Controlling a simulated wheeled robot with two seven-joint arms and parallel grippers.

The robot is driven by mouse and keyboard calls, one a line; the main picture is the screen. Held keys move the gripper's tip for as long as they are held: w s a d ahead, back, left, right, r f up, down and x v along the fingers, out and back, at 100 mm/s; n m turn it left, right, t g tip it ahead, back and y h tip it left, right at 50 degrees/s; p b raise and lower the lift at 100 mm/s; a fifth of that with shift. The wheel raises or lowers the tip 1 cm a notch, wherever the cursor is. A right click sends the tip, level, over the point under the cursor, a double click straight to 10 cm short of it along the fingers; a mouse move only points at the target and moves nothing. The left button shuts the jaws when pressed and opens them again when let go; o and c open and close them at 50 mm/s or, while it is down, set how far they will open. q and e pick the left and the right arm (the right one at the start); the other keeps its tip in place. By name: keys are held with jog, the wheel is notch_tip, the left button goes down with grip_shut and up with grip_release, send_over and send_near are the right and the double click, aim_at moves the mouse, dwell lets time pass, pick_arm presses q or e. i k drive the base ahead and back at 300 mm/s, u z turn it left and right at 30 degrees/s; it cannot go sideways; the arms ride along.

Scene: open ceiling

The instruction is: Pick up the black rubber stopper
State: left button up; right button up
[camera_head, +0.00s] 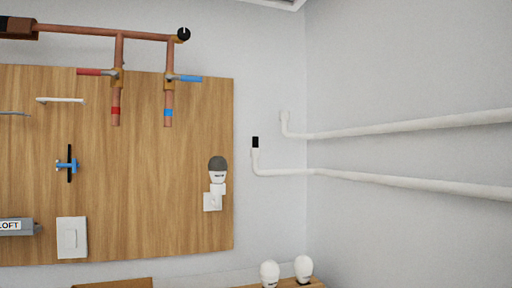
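A small black upright piece (255,142) sits on the upturned open end of the lower white pipe (285,171), near the wall corner; it looks like the black stopper. A round black cap (184,35) is on the right end of the copper pipe (105,32) at the top; I cannot tell its material. Neither of my grippers is in view.
A wooden board (140,190) on the wall carries copper pipes with red and blue valve handles, a bulb in a white holder (217,175) and a white switch (72,238). An upper white pipe (400,126) runs along the right wall. Two white bulbs (270,273) stand below.

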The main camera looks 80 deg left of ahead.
aim_at(255, 139)
jog(key=u, duration=2.55)
